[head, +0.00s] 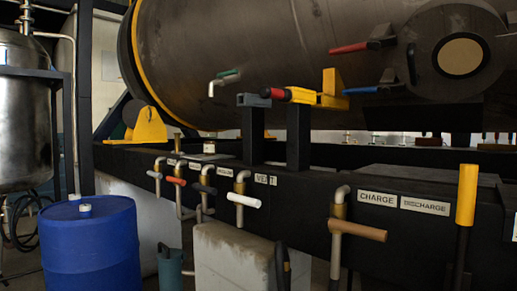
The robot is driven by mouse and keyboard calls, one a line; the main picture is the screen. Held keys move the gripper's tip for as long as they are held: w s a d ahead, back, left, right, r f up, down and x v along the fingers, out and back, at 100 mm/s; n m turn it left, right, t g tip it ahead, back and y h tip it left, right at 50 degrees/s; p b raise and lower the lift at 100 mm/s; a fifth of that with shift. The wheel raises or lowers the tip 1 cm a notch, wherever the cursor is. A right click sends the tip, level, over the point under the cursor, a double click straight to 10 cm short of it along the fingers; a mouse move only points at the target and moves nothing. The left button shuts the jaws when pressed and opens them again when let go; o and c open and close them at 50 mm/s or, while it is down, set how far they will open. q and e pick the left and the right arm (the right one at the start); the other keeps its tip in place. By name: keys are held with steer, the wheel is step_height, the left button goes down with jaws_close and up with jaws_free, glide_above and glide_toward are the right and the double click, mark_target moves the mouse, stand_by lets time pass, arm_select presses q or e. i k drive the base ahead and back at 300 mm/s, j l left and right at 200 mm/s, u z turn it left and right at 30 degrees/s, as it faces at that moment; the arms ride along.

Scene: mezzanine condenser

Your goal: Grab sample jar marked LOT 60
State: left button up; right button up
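I cannot make out a jar marked LOT 60; no such lettering is readable in the head view. Neither of my grippers can be made out.
A large dark cylindrical vessel (240,55) lies above the black beam (300,190). Valves with coloured handles stick out of the beam's front, near CHARGE (377,198) and VENT labels. A blue drum (88,243) stands at lower left, a concrete block (235,262) below the beam.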

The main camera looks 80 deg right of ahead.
mark_target(211, 141)
steer(key=z, duration=2.45)
